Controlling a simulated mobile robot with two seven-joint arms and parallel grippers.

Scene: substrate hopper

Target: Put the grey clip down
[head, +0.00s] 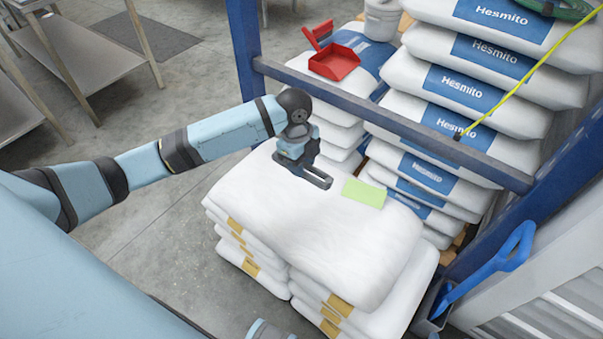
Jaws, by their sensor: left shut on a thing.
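My left gripper (322,181) hangs over the top white sack (300,225) of the front stack, pointing down and to the right. It is shut on the grey clip, which is too small and dark to tell apart from the fingers. The gripper is just left of a pale green sheet (364,193) lying on the same sack. I cannot tell whether the clip touches the sack.
A blue rack beam (400,122) crosses behind the front stack, joined to a blue post (243,45). Behind it are Hesmito sacks (480,96) and a red dustpan (334,62). A blue scoop (497,262) stands at right. The front sack's near surface is clear.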

